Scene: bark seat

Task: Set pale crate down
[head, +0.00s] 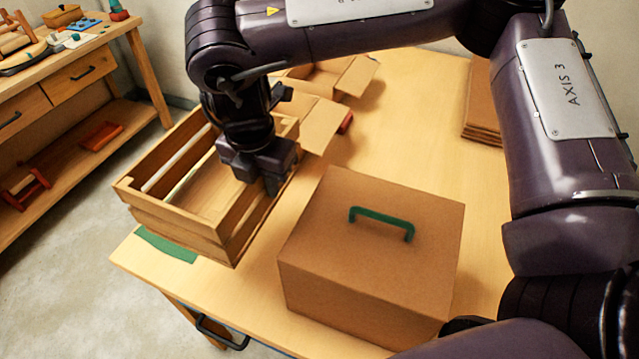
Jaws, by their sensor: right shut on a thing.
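The pale crate (205,235), a slatted open wooden box, is at the left end of the table in the head view. My right gripper (268,183) reaches down from above and is shut on the crate's right-hand wall. The crate looks roughly level, and a pale strip shows inside its left wall. A green mat (165,245) on the table shows partly below the crate; the crate hides the rest. I cannot tell whether the crate's underside touches the mat or hangs just above it. My left gripper is not in view.
A closed cardboard box (375,250) with a green handle (382,221) stands close right of the crate. Open cardboard boxes (325,115) are behind it. Stacked flat cardboard (482,105) lies at the back right. The wooden table (420,130) has bare room behind the closed box. A workbench (75,85) stands left.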

